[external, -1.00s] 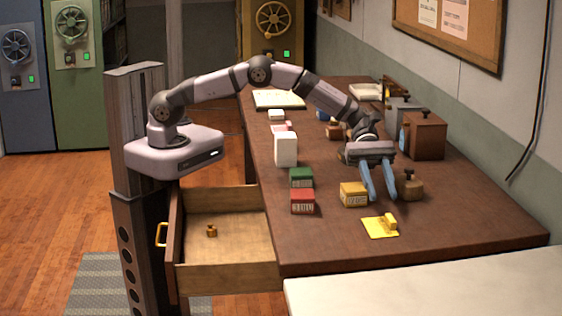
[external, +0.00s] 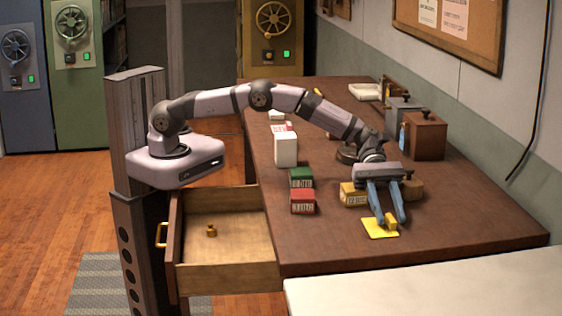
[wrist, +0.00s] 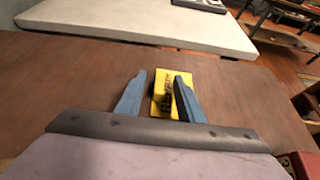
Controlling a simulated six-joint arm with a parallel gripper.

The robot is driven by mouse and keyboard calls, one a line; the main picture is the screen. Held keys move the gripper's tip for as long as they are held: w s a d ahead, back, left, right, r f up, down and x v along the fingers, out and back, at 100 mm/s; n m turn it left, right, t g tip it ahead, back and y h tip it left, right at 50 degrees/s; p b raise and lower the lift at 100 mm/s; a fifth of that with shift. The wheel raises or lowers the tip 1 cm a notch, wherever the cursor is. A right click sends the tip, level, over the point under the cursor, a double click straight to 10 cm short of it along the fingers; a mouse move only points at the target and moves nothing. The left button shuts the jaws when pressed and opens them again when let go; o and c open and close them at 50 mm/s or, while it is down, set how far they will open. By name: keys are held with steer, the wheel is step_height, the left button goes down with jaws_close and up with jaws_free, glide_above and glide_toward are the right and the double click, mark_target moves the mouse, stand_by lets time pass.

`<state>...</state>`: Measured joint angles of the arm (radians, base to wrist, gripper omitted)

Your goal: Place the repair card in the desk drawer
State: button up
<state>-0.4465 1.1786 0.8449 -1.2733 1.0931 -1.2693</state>
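The yellow repair card (external: 377,233) lies flat on the brown desk near its front edge, with a raised yellow grip on it. The card also shows in the wrist view (wrist: 172,78), with dark lettering, between and beyond my fingers. My gripper (external: 391,222) is open and points down, its two blue fingers at the card's grip; I cannot tell whether they touch it. The desk drawer (external: 225,279) is pulled open at the left of the desk, with a small brass-coloured object (external: 211,231) inside.
A yellow box (external: 352,194) and a round brown object (external: 412,188) stand close behind my fingers. The desk's front right is clear.

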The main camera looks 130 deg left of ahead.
mark_target(389, 214)
steer(key=shift+c, duration=0.3)
jaws_close()
steer(key=shift+r, duration=0.1)
step_height(389, 214, up, 10)
steer(key=p, duration=0.7)
